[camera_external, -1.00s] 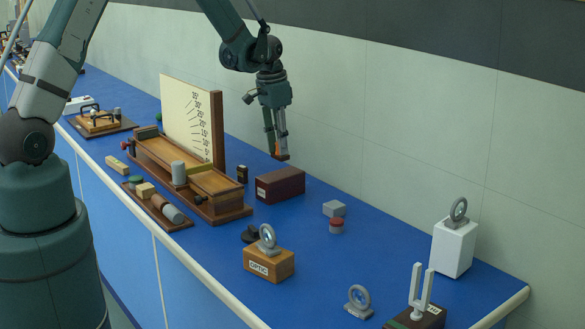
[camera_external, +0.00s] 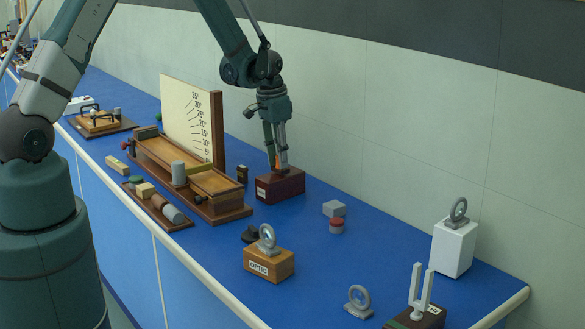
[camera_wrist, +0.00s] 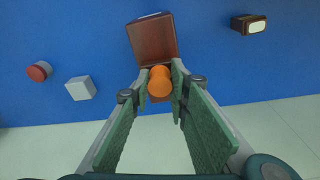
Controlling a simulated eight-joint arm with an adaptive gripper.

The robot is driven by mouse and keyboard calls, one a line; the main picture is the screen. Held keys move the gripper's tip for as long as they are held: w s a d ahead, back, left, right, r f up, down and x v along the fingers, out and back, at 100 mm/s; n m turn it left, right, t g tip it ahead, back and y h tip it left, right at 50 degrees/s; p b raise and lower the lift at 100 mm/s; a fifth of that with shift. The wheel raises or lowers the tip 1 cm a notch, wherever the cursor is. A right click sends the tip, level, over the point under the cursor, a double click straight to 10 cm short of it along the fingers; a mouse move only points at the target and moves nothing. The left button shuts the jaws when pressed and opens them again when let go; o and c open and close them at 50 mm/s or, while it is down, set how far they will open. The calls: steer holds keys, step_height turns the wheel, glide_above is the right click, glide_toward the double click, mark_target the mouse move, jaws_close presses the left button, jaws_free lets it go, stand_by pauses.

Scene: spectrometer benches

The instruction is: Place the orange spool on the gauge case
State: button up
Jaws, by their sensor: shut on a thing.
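The orange spool (camera_external: 277,162) is between the fingertips of my gripper (camera_external: 280,167) in the external view. In the wrist view the spool (camera_wrist: 160,86) shows clearly between the two green finger pads of my gripper (camera_wrist: 159,78), which are shut on it. The gauge case seems to be the dark red-brown box (camera_external: 282,187) on the blue bench; it also shows in the wrist view (camera_wrist: 152,38). The spool is at the top of the box, near its wall-side part. I cannot tell whether it touches the box.
A small dark block (camera_external: 243,173) and the wooden bench apparatus (camera_external: 222,190) stand left of the box. A grey block (camera_external: 334,208) and a red-topped cylinder (camera_external: 336,226) stand to its right. The pale wall (camera_external: 400,140) rises behind.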

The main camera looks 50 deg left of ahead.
steer(key=shift+f, duration=0.15)
steer(key=shift+f, duration=0.15)
steer(key=o, duration=0.9)
steer(key=shift+s+a+r+b, duration=0.1)
steer(key=shift+s+r+b, duration=0.15)
steer(key=shift+r, duration=1.8)
steer(key=shift+s+r+b, duration=0.1)
steer(key=shift+s+r, duration=0.15)
steer(key=shift+r, duration=1.75)
steer(key=shift+s+a+r+b, duration=0.1)
steer(key=shift+s+r+b, duration=0.15)
steer(key=shift+r, duration=1.8)
steer(key=shift+d, duration=0.1)
